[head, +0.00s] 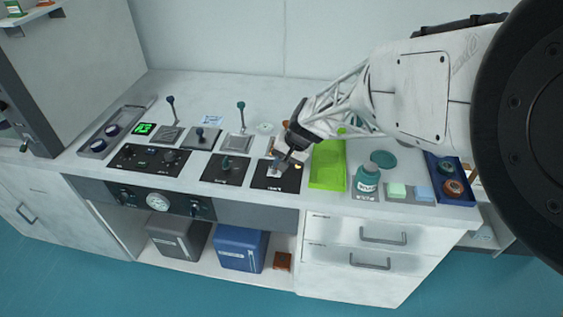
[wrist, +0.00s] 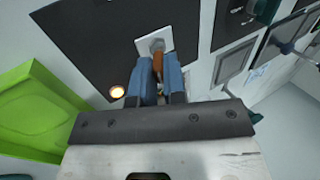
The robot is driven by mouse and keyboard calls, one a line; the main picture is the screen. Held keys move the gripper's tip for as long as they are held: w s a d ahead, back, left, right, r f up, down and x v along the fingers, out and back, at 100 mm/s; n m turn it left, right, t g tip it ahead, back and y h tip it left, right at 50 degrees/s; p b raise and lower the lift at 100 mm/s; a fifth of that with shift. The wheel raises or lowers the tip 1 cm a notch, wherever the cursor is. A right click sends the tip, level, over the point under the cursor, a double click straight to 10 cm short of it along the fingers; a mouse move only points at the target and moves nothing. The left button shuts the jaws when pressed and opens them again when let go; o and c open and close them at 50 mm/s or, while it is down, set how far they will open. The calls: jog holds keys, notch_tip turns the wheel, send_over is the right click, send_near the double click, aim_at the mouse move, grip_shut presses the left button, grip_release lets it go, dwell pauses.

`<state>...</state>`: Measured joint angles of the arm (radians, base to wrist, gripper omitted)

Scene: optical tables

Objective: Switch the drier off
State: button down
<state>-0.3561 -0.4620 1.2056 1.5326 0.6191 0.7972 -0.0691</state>
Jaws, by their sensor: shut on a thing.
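A black panel (head: 275,183) with a small label on its front edge lies on the bench top. In the wrist view the panel (wrist: 85,35) carries a switch on a square white plate (wrist: 152,38) with a round grey collar. An orange-brown lever (wrist: 157,62) rises from the collar. My gripper (head: 278,166) is over this panel. In the wrist view its blue fingers (wrist: 158,80) are shut on the lever from both sides. A small round lamp (wrist: 117,92) on the panel glows warm white. The fingers hide the lever's lower part in the wrist view.
A similar black panel (head: 225,169) with a knob lies to the left. A bright green tray (head: 327,166) stands close on the right, then a teal bottle (head: 367,179). Upright levers (head: 241,118) stand behind. A wider control panel (head: 149,159) is further left.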

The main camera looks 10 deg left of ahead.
jog(key=shift+a+r+h, duration=0.1)
jog(key=shift+a+h, duration=0.2)
jog(key=shift+h, duration=0.45)
jog(key=shift+a+r+h, duration=0.1)
jog(key=shift+a+h, duration=0.2)
jog(key=shift+h, duration=0.45)
jog(key=h, duration=0.1)
jog(key=a+h, duration=0.1)
jog(key=h, duration=0.1)
jog(key=shift+a, duration=0.25)
jog(key=shift+a+f+h, duration=0.1)
jog(key=shift+a+h, duration=0.15)
jog(key=shift+h, duration=0.6)
jog(key=shift+a+f+h, duration=0.1)
jog(key=shift+a+h, duration=0.2)
jog(key=shift+h, duration=0.6)
jog(key=shift+a+f+h, duration=0.1)
jog(key=shift+a+h, duration=0.15)
jog(key=shift+h, duration=0.6)
jog(key=c, duration=1.2)
grip_release()
jog(key=shift+v, duration=3.9)
